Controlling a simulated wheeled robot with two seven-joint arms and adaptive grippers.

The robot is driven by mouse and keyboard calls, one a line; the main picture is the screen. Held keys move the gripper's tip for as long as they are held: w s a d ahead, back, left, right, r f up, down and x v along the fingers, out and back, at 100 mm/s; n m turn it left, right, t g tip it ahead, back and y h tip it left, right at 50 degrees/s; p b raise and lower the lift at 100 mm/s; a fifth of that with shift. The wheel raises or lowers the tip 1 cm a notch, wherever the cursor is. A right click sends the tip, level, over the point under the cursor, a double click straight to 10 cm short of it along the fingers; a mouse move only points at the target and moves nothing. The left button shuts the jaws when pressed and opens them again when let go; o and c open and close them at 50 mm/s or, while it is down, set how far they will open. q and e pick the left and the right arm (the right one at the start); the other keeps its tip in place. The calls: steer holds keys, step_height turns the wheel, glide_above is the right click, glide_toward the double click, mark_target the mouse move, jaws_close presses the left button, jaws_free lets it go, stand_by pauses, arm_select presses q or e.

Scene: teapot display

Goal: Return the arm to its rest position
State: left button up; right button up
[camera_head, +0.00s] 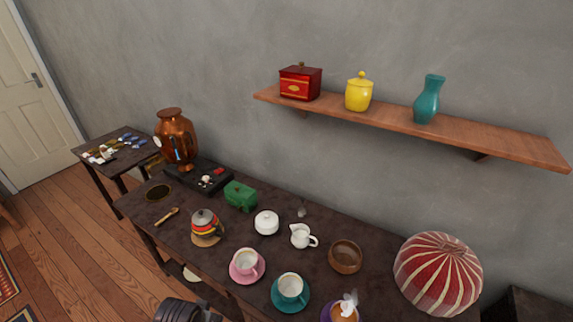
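A dark part of my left arm or gripper (182,310) shows at the bottom edge, left of the middle, in front of the dark table (203,273). It is cut off by the picture's edge, and its fingers cannot be made out. It looks apart from the things on the table. I see nothing held in it. My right gripper is not in view.
A wall shelf (480,134) hangs above.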

arm_select(q)
steer(key=s+f+g, duration=0.1)
steer(key=s+f, duration=0.2)
steer(key=f, duration=1.1)
steer(key=s+f, duration=0.2)
steer(key=f, duration=1.1)
steer(key=s+a+f, duration=0.2)
steer(key=s+f, duration=0.7)
steer(key=s, duration=0.1)
steer(key=s+a+f+g, duration=0.1)
steer(key=s+a+f, duration=0.1)
steer(key=s+f, duration=0.7)
steer(key=shift+s+a, duration=0.2)
steer(key=shift+s, duration=1.05)
